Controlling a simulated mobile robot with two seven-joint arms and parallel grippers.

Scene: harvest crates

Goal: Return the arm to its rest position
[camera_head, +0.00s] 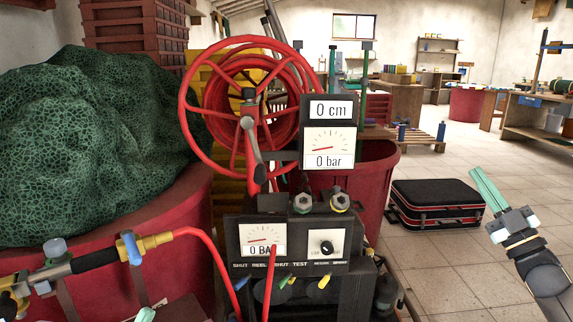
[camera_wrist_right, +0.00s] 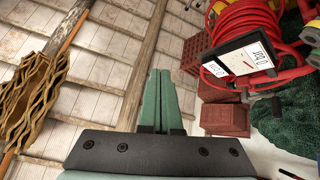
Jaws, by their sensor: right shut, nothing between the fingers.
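My right gripper (camera_head: 476,174) is at the right of the head view, raised above the tiled floor and apart from everything. Its two green fingers are together with nothing between them. In the right wrist view the closed fingers (camera_wrist_right: 160,74) point up toward the ceiling boards. At the bottom edge of the head view a small pale green tip (camera_head: 146,314) shows, which looks like part of my left gripper. The rest of it is out of the frame, so its jaws cannot be judged.
A red hose reel (camera_head: 190,104) with gauges stands in the centre. A red tub (camera_head: 180,215) with a green net heap (camera_head: 75,150) is at left. A hose with a brass nozzle (camera_head: 150,242) crosses the lower left. A black case (camera_head: 436,197) lies on clear floor.

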